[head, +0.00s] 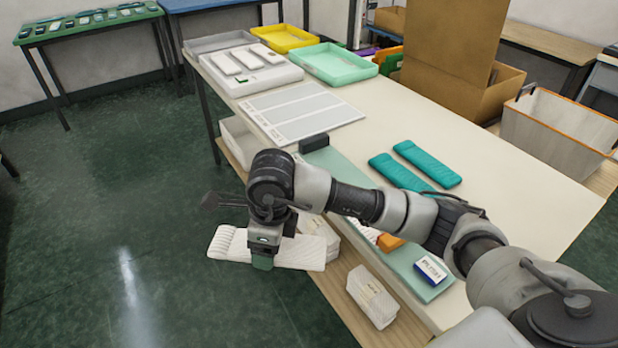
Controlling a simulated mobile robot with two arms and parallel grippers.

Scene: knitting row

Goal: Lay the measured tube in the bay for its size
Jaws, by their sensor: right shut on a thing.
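My right gripper (263,262) is shut on a white ribbed tube (308,254). It holds the tube in front of the table's left edge, over the floor and lower shelf. The fingers hide part of the tube's middle. A pale board (302,112) with three long bays lies flat on the table, with small labels along its near-left end. The bays look empty, and the labels are too small to read. The gripper is well clear of the board, nearer to me. My left gripper is not in view.
Two teal knitted pieces (427,163) lie on the table (530,205). A green mat (343,166) runs along the near edge, with a blue-and-white box (430,270). White, yellow (284,39) and mint (335,66) trays stand behind the board. A cardboard box (440,60) is at back right.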

